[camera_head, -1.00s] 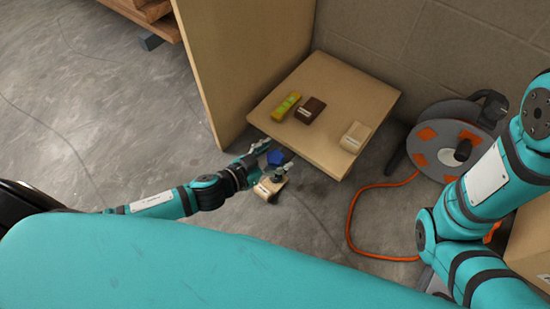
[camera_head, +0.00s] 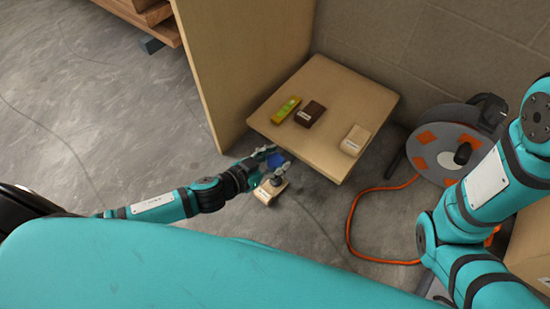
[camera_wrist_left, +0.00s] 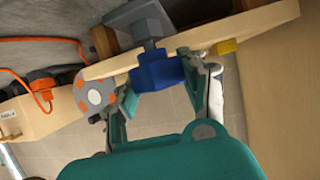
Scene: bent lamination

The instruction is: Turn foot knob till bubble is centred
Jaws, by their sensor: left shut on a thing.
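A blue foot knob (camera_head: 275,160) sits under the near edge of the wooden tabletop (camera_head: 330,85). My left gripper (camera_head: 273,163) is shut on it. In the left wrist view the blue knob (camera_wrist_left: 158,73) is between the two fingers (camera_wrist_left: 162,85), below a grey bolt and plate. A yellow-green spirit level (camera_head: 285,110) lies on the tabletop near its left side. Its bubble is too small to read. My right arm is at the right, but its gripper is out of view.
A dark brown block (camera_head: 310,112) and a cream block (camera_head: 355,139) rest on the tabletop. A small labelled block (camera_head: 267,192) is on the floor beside my left gripper. A tall wooden panel (camera_head: 245,70) stands left; a cable reel (camera_head: 447,145) with orange cable is right.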

